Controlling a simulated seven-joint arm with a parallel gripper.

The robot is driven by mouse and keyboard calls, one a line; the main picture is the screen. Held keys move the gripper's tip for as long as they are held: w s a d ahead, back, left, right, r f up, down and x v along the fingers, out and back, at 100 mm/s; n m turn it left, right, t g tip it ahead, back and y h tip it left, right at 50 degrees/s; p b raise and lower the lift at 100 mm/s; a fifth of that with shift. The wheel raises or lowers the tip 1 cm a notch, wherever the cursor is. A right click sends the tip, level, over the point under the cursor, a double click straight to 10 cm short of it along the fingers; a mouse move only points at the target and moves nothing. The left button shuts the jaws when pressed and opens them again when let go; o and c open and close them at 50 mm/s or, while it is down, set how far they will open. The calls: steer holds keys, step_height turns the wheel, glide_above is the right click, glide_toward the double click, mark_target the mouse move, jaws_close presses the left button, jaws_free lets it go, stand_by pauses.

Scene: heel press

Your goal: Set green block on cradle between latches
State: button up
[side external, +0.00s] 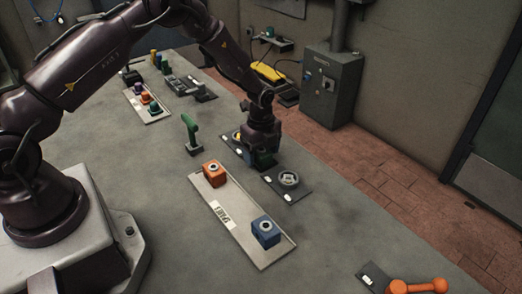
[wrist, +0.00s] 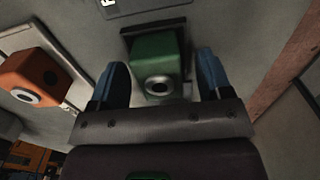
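The green block (wrist: 158,58) sits between my gripper's two blue fingers in the wrist view, its round grey-ringed hole facing the camera. My gripper (wrist: 162,80) is open, with a gap showing on each side of the block. A dark base, perhaps the cradle (wrist: 128,37), shows behind and beside the block. In the side external view my gripper (side external: 262,158) is low over the dark panel strip, with the green block (side external: 264,160) under it. The gripper hides most of the cradle there, and I cannot make out the latches.
A pale tray (side external: 240,240) holds an orange block (side external: 214,173) and a blue block (side external: 265,231). A round fixture (side external: 288,180) stands right of my gripper. A green-handled lever (side external: 191,133) stands to its left. An orange handle (side external: 415,286) lies at the front right.

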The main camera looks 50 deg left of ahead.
step_height(320, 180, up, 13)
stand_by(0.6)
stand_by(1.9)
